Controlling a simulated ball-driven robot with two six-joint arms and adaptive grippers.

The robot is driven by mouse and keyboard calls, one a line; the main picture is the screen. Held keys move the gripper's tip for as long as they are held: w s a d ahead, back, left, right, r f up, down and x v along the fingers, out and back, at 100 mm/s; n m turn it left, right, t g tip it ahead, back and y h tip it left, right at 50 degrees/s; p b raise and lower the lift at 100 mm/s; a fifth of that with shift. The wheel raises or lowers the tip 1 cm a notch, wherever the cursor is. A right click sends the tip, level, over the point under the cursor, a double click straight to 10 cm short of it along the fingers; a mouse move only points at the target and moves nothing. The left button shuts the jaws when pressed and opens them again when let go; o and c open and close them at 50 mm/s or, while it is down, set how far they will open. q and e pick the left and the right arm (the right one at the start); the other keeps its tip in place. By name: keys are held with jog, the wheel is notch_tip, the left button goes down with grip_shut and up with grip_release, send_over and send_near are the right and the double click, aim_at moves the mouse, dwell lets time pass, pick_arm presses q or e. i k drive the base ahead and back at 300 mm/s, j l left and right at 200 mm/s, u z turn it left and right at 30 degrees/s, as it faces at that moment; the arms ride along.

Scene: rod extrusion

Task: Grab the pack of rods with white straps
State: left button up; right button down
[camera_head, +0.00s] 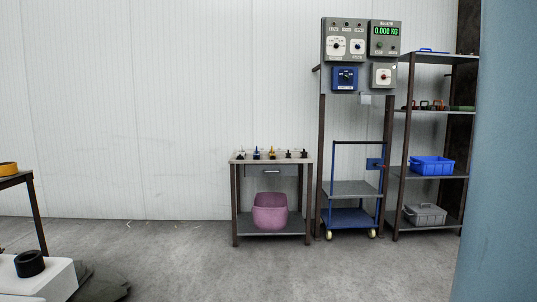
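No pack of rods with white straps can be made out in the head view. Neither my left gripper nor my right gripper shows in the picture.
A small table (240,196) with several small colored items on top and a pink tub (270,212) below stands against the wall. A blue cart (349,217), control panels (345,41) and a shelf rack (432,115) with a blue bin (431,166) stand right. Open floor (190,258) lies ahead.

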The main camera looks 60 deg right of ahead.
aim_at(241, 156)
jog(key=j+z, duration=0.15)
jog(key=z, duration=1.6)
jog(key=i+l+u, duration=0.3)
jog(key=i+l, duration=1)
jog(key=i+u, duration=0.15)
jog(key=i, duration=0.5)
jog(key=i+u, duration=0.15)
jog(key=i, duration=0.45)
jog(key=i+u, duration=0.15)
jog(key=i, duration=0.5)
jog(key=i+l+u, duration=0.1)
jog(key=i, duration=1.75)
jog(key=j+u, duration=0.05)
